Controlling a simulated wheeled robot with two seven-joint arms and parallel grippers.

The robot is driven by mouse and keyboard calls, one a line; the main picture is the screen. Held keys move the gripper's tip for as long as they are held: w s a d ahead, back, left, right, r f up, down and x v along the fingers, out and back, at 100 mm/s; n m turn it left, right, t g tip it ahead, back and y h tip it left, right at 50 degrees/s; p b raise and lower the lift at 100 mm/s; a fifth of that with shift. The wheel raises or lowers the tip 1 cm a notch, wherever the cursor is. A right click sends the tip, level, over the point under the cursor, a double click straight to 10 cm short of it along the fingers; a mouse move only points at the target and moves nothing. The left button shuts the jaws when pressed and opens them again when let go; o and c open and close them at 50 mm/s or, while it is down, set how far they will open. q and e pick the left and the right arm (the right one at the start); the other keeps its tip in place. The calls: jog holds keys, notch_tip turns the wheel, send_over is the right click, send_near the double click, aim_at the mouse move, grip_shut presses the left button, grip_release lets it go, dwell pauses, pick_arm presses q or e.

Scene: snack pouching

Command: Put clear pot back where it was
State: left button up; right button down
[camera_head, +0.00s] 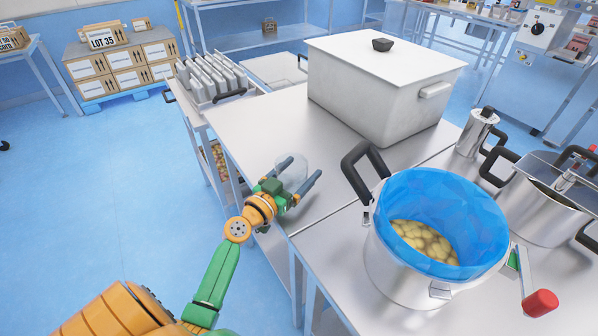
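The clear pot (293,169) is a small, see-through round vessel near the left edge of the steel table. My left gripper (299,176) has one finger on each side of it and appears closed on its sides. The pot is faint, so I cannot tell whether its base touches the tabletop or hangs just above it. My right gripper is not in view.
A large lidded steel box (370,95) stands behind. A big pot with a blue liner (445,205) holds yellowish pieces at the front right. A red-ended handle (540,303) sticks out beside it. Bare steel tabletop (260,115) lies left of the box.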

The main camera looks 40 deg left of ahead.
pick_arm(q)
jog(key=shift+o, duration=0.4)
jog(key=shift+s+r, duration=0.1)
jog(key=shift+r, duration=0.05)
jog(key=s+b, duration=0.4)
jog(key=s, duration=0.7)
jog(key=shift+s, duration=0.4)
